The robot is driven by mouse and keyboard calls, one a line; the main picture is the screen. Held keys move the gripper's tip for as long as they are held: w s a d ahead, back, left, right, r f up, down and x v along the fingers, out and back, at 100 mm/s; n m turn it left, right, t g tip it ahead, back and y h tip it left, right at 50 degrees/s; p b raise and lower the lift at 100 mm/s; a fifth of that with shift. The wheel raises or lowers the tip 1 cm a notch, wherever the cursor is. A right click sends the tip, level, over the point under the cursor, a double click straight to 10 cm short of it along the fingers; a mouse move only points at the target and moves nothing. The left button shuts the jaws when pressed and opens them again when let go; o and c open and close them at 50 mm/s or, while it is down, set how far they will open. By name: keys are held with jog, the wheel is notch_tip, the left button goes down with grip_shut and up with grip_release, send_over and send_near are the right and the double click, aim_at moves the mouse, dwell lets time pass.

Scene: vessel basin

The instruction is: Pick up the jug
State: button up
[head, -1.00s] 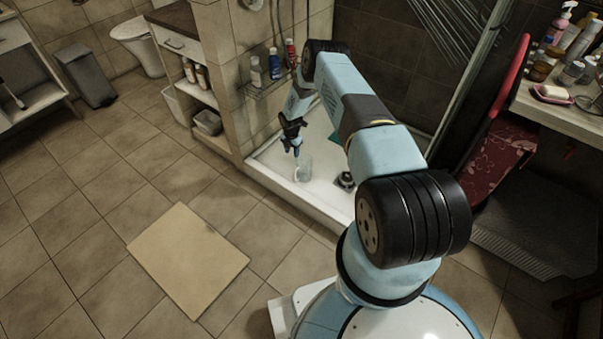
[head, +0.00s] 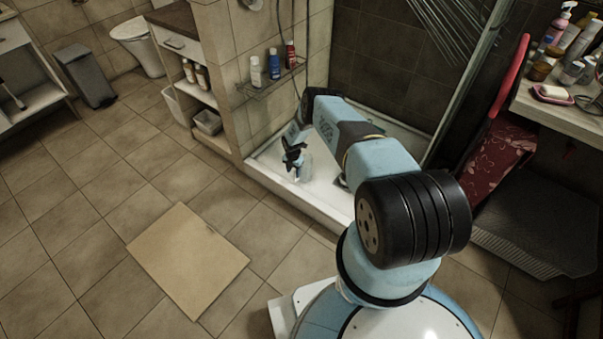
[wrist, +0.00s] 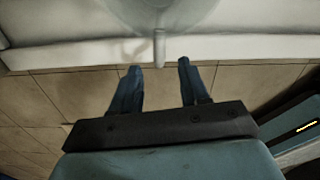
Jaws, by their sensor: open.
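The clear jug (head: 307,170) stands in the white shower tray, partly hidden behind my gripper (head: 297,177) in the head view. In the wrist view the jug (wrist: 165,14) is at the top edge, cut off by the frame, with its pale handle (wrist: 159,47) pointing towards my gripper (wrist: 160,66). My gripper is open and empty. Its two blue fingertips lie to the left and right of the handle's near end. I cannot tell whether they touch it.
The shower tray (head: 279,187) has a raised front rim. A wire shelf (head: 271,87) with bottles hangs on the tiled wall at its left. A beige mat (head: 187,262) lies on the open floor. A red-patterned chair (head: 497,158) stands at the right.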

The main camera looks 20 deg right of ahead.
aim_at(295, 181)
jog(key=shift+w+d+f, duration=0.1)
jog(key=shift+d+f, duration=0.1)
jog(key=shift+f, duration=0.8)
jog(key=shift+d+f, duration=0.15)
jog(key=shift+f, duration=1.7)
grip_shut()
